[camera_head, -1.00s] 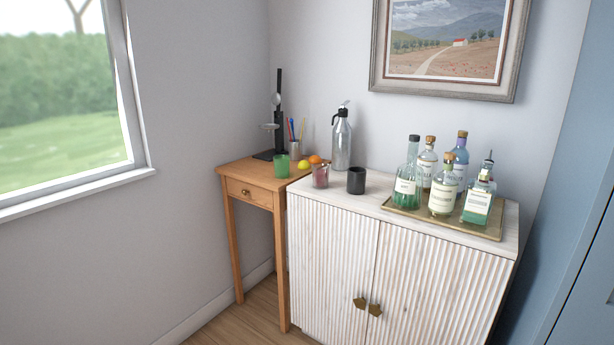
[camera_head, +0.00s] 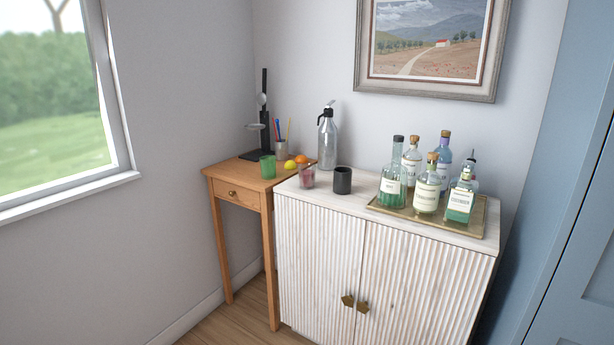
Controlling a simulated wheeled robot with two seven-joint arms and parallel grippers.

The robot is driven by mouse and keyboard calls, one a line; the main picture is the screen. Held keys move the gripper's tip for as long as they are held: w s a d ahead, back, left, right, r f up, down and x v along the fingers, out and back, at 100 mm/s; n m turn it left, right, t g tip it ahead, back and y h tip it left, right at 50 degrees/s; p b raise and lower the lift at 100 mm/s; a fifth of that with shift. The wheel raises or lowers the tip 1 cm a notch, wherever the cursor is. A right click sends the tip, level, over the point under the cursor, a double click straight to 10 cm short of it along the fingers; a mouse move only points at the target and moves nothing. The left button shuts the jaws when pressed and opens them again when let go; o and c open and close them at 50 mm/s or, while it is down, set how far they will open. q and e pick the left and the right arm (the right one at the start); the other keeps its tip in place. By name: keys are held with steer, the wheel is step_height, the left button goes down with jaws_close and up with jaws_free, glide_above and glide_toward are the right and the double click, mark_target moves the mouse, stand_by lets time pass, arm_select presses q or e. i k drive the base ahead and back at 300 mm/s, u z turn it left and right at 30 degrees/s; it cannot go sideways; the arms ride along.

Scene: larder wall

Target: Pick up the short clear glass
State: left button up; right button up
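A short see-through glass (camera_head: 307,178) with a pinkish tint stands upright at the left end of the white cabinet top. A dark grey cup (camera_head: 342,181) stands just to its right. A green glass (camera_head: 267,167) stands on the wooden side table to its left. Neither of my grippers is in view.
The white cabinet (camera_head: 318,245) also holds a siphon bottle (camera_head: 328,143) at the back and a brass tray (camera_head: 463,229) with several bottles at the right. The wooden side table (camera_head: 226,169) holds a lemon (camera_head: 290,165), an orange (camera_head: 301,159), a pencil cup (camera_head: 281,151) and a black stand (camera_head: 264,120). The cabinet's front strip is clear.

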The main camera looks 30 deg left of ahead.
mark_target(307, 171)
steer(key=u, duration=0.55)
steer(key=i, duration=0.6)
steer(key=u, duration=0.85)
steer(key=i, duration=0.95)
steer(key=z, duration=0.65)
steer(key=i, duration=0.7)
steer(key=z, duration=0.6)
